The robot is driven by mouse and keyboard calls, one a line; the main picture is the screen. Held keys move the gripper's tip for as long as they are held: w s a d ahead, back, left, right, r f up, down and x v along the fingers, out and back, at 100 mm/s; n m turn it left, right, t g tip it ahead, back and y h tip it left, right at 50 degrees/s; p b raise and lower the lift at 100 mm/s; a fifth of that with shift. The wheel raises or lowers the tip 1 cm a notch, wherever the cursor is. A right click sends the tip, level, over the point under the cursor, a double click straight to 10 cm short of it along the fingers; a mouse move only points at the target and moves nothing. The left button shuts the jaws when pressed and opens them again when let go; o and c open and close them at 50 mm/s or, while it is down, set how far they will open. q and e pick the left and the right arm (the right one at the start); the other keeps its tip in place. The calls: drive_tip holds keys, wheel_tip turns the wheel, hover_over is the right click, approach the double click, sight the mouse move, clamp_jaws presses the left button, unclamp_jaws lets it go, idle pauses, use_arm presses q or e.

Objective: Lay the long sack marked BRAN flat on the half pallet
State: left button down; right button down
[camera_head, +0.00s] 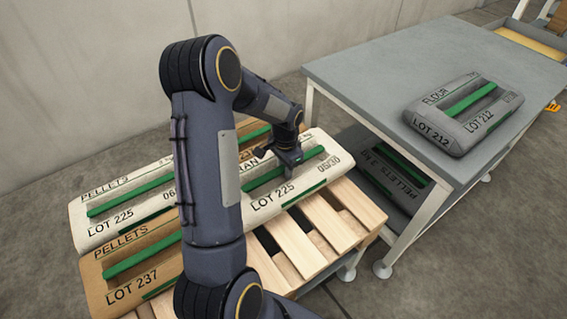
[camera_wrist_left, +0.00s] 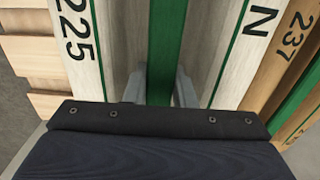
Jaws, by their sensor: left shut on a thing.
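A white sack marked "AN", the start of the word hidden, with LOT 225 and 06/30 (camera_head: 318,172), lies flat at the far side of the wooden half pallet (camera_head: 305,242). My left gripper (camera_head: 287,163) points down at its green handle strip. In the left wrist view the two fingers (camera_wrist_left: 160,92) straddle the green strip of the sack (camera_wrist_left: 122,45) and are shut on it. I cannot tell whether the sack rests fully on the slats. My right gripper is not in view.
A white PELLETS sack (camera_head: 98,215) lies left, its join with the other hidden by my arm. A brown PELLETS LOT 237 sack (camera_head: 120,284) lies in front. A grey table (camera_head: 400,75) with a FLOUR sack (camera_head: 462,122) stands right. Front right slats are bare.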

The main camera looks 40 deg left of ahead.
use_arm(q)
drive_tip(key=shift+w+f+b, duration=0.1)
drive_tip(key=shift+f+b, duration=0.35)
drive_tip(key=shift+f, duration=1.4)
drive_tip(key=shift+f, duration=0.1)
